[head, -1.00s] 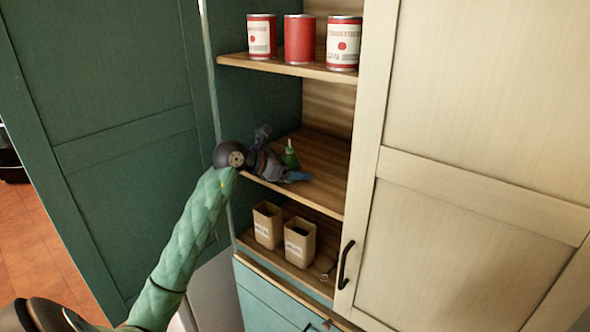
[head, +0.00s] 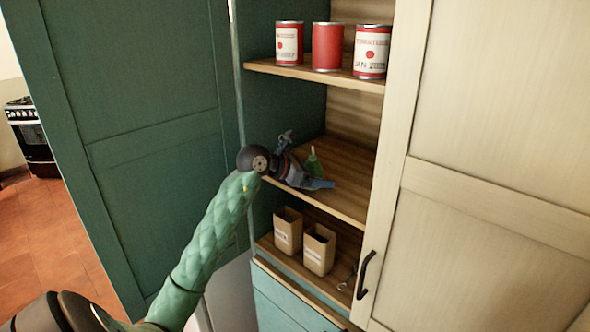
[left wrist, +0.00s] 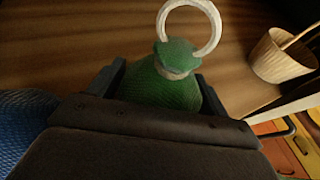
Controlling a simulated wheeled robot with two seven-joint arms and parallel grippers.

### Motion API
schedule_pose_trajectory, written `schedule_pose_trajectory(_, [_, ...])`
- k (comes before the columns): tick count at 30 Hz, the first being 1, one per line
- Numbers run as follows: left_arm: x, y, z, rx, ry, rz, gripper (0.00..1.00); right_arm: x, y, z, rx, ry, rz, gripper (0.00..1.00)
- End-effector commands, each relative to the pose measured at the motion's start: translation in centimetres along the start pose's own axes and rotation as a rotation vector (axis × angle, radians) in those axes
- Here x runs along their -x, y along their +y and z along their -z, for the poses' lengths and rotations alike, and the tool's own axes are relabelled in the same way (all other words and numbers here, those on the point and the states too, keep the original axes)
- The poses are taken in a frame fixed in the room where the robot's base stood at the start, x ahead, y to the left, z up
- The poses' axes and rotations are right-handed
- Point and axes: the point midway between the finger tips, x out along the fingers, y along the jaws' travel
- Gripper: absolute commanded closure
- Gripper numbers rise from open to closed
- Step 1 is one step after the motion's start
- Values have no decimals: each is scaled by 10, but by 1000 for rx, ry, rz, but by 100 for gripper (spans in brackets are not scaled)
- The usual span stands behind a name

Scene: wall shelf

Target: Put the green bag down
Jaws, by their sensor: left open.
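The green bag (head: 314,160) stands upright on the wooden middle shelf (head: 342,190) of the wall shelf, mostly hidden behind my left gripper in the head view. In the left wrist view the bag (left wrist: 165,90) shows a tied neck and a white ring on top. My left gripper (head: 305,163) is open, with its fingers (left wrist: 160,87) on either side of the bag. Whether they touch it, I cannot tell. My right gripper is in neither view.
Red cans (head: 327,47) stand on the upper shelf. Two tan containers (head: 319,249) stand on the lower shelf. A green door (head: 140,130) is at left, a cream door (head: 490,150) at right. A pale pot (left wrist: 280,57) shows in the wrist view.

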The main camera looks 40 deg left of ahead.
Motion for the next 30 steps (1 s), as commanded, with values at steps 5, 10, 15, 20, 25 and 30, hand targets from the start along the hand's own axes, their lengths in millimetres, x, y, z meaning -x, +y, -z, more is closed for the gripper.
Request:
schedule_pose_trajectory(5, [13,1,2,0,0,-2,23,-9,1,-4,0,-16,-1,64])
schedule_pose_trajectory(10, [32,0,3,-2,1,-2,23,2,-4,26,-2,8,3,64])
schedule_pose_trajectory(15, [55,0,3,-2,0,-2,23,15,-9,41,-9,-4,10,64])
schedule_pose_trajectory(20, [78,0,3,-1,1,-2,23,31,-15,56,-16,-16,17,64])
schedule_pose_trajectory(25, [100,1,2,-1,0,-1,23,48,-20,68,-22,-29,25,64])
schedule_pose_trajectory(30, [115,0,1,0,1,0,23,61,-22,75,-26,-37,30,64])
